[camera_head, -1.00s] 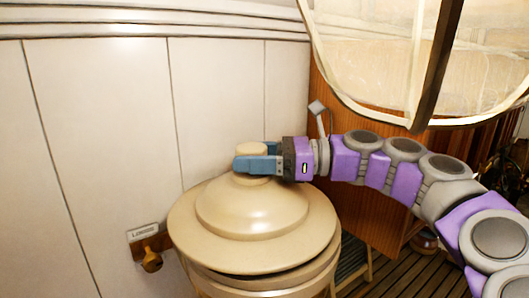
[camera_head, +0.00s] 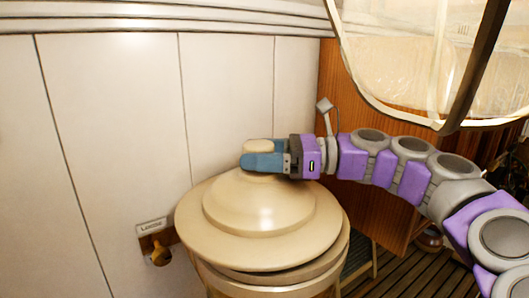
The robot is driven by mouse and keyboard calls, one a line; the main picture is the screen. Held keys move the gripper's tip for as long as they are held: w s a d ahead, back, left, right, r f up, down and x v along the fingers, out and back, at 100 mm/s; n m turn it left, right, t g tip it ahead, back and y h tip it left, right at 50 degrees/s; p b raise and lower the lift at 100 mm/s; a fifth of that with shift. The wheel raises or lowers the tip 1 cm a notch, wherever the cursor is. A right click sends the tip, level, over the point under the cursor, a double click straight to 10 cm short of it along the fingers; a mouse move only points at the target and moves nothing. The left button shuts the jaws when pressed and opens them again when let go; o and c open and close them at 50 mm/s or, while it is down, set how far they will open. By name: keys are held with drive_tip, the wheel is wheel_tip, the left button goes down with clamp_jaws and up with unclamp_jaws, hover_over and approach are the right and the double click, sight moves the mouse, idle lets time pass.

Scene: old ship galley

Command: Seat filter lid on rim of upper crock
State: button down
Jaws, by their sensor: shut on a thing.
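The filter lid (camera_head: 262,206) is a cream, stepped disc with a knob (camera_head: 258,147) on top. My gripper (camera_head: 263,160) comes in from the right and is shut on the knob, with blue fingers on its near and far sides. The lid is over the upper crock (camera_head: 275,286), a cream round vessel. The lid looks slightly tilted, and a dark gap shows between its front right edge and the crock rim (camera_head: 300,272). The far side of the rim is hidden under the lid.
A white panelled wall (camera_head: 110,130) stands behind and to the left. A wooden panel (camera_head: 350,100) and a large pale framed pane (camera_head: 400,60) are at the right. A slatted floor (camera_head: 405,275) shows below.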

drive_tip(key=shift+d+f, duration=0.2)
drive_tip(key=shift+d, duration=1.4)
drive_tip(key=shift+a+f, duration=0.3)
drive_tip(key=shift+a, duration=0.5)
drive_tip(key=shift+d+f, duration=0.15)
drive_tip(key=shift+c, duration=1.4)
unclamp_jaws()
drive_tip(key=shift+o, duration=0.8)
drive_tip(key=shift+f, duration=0.1)
